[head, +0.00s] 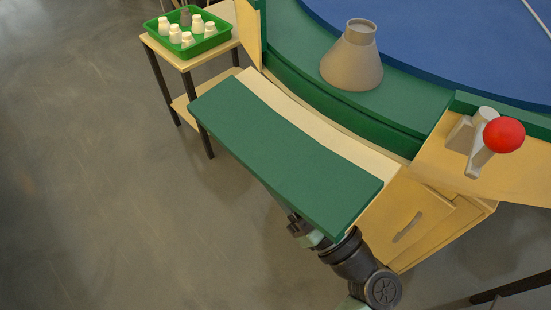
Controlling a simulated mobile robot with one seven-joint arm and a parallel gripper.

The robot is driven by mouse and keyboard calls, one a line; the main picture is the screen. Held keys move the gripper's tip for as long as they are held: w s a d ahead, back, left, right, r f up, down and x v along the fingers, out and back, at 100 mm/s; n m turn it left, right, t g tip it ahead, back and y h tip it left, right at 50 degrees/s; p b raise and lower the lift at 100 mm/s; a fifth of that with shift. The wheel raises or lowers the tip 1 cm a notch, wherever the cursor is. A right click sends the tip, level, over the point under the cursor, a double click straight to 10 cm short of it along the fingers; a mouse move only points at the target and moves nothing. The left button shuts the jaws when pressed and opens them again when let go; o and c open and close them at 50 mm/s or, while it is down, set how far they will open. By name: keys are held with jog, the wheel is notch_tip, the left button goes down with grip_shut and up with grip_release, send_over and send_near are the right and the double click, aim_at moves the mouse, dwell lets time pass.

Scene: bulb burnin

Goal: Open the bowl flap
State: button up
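A long green panel (283,155), which looks like the bowl flap, juts out from the curved green and wooden body around the blue bowl surface (440,40). A cream strip (310,125) runs along its inner side. The panel sits away from the green wall, with its broad face toward the camera; its exact tilt is hard to tell. My gripper (302,231) is at the panel's lower edge, near its right end, and partly hidden by it. Its fingers cannot be made out, and I cannot tell whether it touches the panel.
A grey cone (352,65) stands on the green rim. A lever with a red knob (503,135) is at right, above a wooden drawer front with a grey handle (408,228). A green tray (212,42) with several small pieces stands on a side table at upper left. The left floor is clear.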

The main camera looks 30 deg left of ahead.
jog(key=shift+c, duration=0.3)
grip_shut()
dwell(1.1)
